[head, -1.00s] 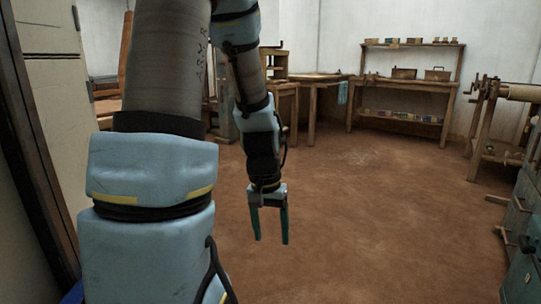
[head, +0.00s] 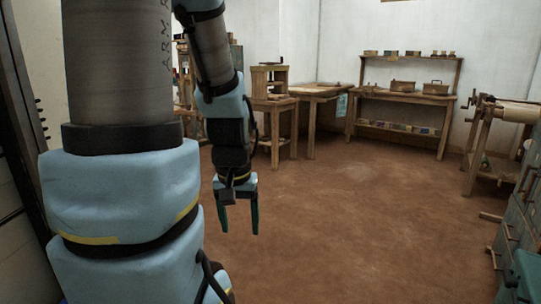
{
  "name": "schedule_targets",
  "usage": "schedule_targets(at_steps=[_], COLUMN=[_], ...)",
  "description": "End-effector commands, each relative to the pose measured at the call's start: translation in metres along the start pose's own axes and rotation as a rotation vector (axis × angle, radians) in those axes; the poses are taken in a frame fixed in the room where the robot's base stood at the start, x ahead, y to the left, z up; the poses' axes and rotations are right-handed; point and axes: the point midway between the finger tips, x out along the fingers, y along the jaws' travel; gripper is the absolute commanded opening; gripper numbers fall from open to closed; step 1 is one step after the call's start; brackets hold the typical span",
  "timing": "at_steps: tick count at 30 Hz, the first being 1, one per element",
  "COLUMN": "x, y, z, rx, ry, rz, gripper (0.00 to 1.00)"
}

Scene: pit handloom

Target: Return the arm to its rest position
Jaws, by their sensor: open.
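My gripper (head: 239,215) hangs at the end of my arm, left of the middle of the head view. Its two dark teal fingers point down and stand apart with nothing between them. Brown floor shows behind and below them, and no object touches them. My arm's thick blue and grey links fill the left side of the view and hide part of the room behind.
A wooden shelf bench (head: 408,99) with boxes stands at the back wall. A wooden table (head: 318,93) is left of it. A wooden frame with a roller (head: 505,112) and teal drawers (head: 520,215) stand at the right. The brown floor (head: 360,225) between is clear.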

Motion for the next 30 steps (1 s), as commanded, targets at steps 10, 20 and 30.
schedule_targets(at_steps=[10, 20, 30], x=[-0.126, -0.179, -0.178], y=[0.001, 0.001, 0.001], z=[-0.018, -0.025, -0.025], rx=[0.000, 0.001, 0.001], ry=[0.000, -0.001, 0.000], rz=[0.000, 0.000, 0.000], gripper=[0.70, 0.70, 0.63])
